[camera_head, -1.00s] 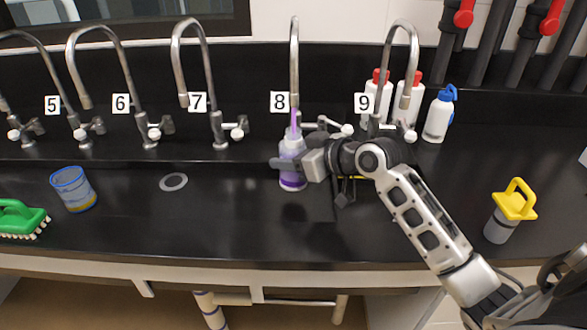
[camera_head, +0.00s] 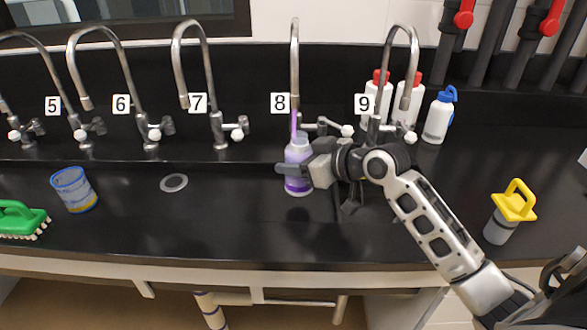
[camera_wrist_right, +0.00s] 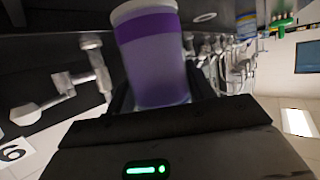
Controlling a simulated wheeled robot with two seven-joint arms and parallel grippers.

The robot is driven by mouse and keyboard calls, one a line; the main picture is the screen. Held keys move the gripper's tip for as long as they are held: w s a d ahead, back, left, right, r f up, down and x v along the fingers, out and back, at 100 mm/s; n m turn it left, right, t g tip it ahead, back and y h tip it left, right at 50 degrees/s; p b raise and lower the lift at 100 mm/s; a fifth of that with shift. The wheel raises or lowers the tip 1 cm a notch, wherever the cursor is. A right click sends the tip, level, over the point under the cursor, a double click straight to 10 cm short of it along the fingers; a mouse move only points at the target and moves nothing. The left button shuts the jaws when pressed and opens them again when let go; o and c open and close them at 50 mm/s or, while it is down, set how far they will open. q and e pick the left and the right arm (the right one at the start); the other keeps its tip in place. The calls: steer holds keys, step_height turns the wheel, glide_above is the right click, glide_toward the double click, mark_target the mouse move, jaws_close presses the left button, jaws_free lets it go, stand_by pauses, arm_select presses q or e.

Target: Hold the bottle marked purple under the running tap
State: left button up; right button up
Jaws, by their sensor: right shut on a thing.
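The bottle (camera_head: 298,150), whitish with a purple band, stands upright in front of the tap marked 8 (camera_head: 294,70). My right gripper (camera_head: 297,171) is shut on the bottle's body, coming from the right. The purple band shows large above the gripper in the right wrist view (camera_wrist_right: 147,27). Whether the bottle's base touches the counter is unclear. My left gripper is not in view.
Other numbered taps stand along the back, with tap 9 (camera_head: 408,90) close above my right arm. Red-capped bottles (camera_head: 376,98) and a blue-topped bottle (camera_head: 439,117) are behind it. A blue-rimmed cup (camera_head: 73,189), green brush (camera_head: 20,220) and yellow-handled item (camera_head: 509,210) sit on the black counter.

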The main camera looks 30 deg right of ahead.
steer(key=s+a+f+p+v, duration=0.1)
steer(key=p+v, duration=0.2)
steer(key=v, duration=0.8)
steer(key=shift+a, duration=0.15)
stand_by(0.5)
